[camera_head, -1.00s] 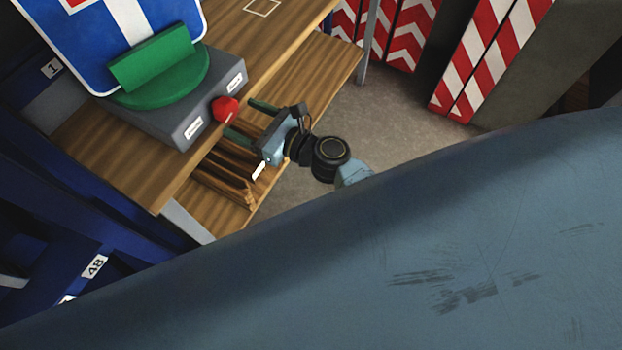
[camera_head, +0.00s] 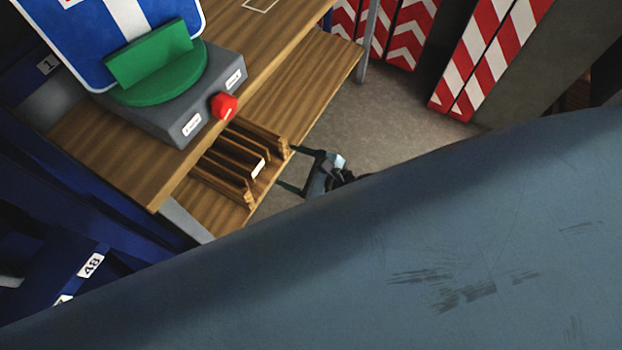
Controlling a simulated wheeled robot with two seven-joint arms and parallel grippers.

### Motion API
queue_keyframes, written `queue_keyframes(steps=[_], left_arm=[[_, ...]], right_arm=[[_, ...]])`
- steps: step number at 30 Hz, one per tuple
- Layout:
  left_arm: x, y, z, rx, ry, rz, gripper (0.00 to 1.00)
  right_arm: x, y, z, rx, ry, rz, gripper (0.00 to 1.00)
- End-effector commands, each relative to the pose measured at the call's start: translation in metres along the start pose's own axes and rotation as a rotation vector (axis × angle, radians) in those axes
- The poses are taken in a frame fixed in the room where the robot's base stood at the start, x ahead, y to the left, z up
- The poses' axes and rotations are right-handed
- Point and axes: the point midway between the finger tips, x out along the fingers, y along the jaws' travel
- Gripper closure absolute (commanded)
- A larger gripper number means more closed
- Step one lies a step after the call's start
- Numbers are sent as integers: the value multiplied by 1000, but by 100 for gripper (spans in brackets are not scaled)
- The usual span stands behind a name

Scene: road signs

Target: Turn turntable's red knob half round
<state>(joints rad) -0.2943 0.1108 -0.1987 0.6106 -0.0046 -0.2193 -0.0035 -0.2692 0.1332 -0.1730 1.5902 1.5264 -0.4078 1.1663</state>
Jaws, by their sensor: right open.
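The turntable (camera_head: 172,122) is a grey box with a round green disc (camera_head: 165,85) on top, standing on a wooden bench. Its red knob (camera_head: 224,106) is on the front side, between two small white labels, with nothing touching it. A green holder on the disc carries a blue sign with a white bar (camera_head: 124,22). My right gripper (camera_head: 283,168) is open and empty, below and to the right of the knob, clear of it, at the edge of the lower shelf. Part of its arm is hidden by my large blue-grey body part. My left gripper is not in view.
A wooden slotted rack (camera_head: 243,150) stands on the lower shelf (camera_head: 300,85) under the bench top (camera_head: 75,160). Blue racking (camera_head: 75,230) is at the left. Red-and-white striped boards (camera_head: 487,50) stand at the back right. Grey floor (camera_head: 395,125) between is clear.

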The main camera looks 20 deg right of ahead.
Motion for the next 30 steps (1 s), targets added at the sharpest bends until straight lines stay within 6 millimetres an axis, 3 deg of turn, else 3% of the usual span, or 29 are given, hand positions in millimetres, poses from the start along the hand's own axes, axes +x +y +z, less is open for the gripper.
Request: queue_keyframes(steps=[9, 15, 21, 30], left_arm=[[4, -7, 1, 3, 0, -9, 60], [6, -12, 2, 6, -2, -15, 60], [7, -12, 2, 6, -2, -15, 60], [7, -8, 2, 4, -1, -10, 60]], right_arm=[[-5, 28, -59, -224, 142, 67, 31], [-10, 42, -87, -342, 207, 113, 31], [-14, 49, -101, -403, 238, 139, 31], [-15, 50, -103, -415, 243, 144, 31]])
